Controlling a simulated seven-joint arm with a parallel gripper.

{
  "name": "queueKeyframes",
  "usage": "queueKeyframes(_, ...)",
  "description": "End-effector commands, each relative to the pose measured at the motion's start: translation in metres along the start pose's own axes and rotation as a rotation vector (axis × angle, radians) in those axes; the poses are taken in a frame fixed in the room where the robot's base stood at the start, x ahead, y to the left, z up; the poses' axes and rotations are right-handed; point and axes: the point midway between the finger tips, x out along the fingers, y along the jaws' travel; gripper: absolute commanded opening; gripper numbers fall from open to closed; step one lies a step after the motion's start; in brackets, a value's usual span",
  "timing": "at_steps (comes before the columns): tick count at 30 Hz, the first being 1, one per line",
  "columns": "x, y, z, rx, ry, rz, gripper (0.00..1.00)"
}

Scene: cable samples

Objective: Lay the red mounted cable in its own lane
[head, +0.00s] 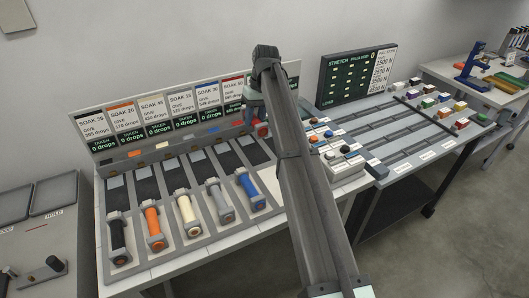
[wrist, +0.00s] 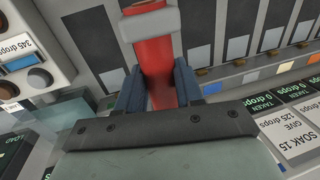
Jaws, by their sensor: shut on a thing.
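The red mounted cable shows in the wrist view (wrist: 155,48) as a thick red cylinder with a grey end mount at the top. My gripper (wrist: 158,88) is shut on it, with a blue finger on each side. In the head view only a bit of red (head: 262,130) shows beside my arm, near the back end of the rightmost lane (head: 256,152). My arm hides part of that lane and most of my gripper. Whether the cable touches anything below cannot be told.
Black, orange (head: 153,222), cream, grey and blue (head: 250,190) mounted cables lie in the lanes to the left. A sign board (head: 165,105) stands behind the lanes. A box with knobs (head: 340,160) stands right of my arm. Another table (head: 405,140) holds small coloured blocks.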

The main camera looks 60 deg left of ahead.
Motion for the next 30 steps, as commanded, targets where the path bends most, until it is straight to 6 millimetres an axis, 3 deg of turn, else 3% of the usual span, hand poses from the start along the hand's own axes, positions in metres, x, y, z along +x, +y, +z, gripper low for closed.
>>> queueKeyframes(5,-0.015,0.016,0.029,0.025,0.020,0.005,0.00)
queueKeyframes(10,-0.018,0.017,0.088,0.045,0.038,0.010,0.00)
queueKeyframes(15,-0.012,0.005,0.148,0.042,0.036,0.010,0.00)
queueKeyframes(18,-0.006,-0.003,0.171,0.030,0.026,0.008,0.00)
queueKeyframes(25,0.007,-0.005,0.185,-0.006,-0.004,0.000,0.00)
queueKeyframes(30,0.032,0.000,0.185,-0.009,-0.005,0.000,0.00)
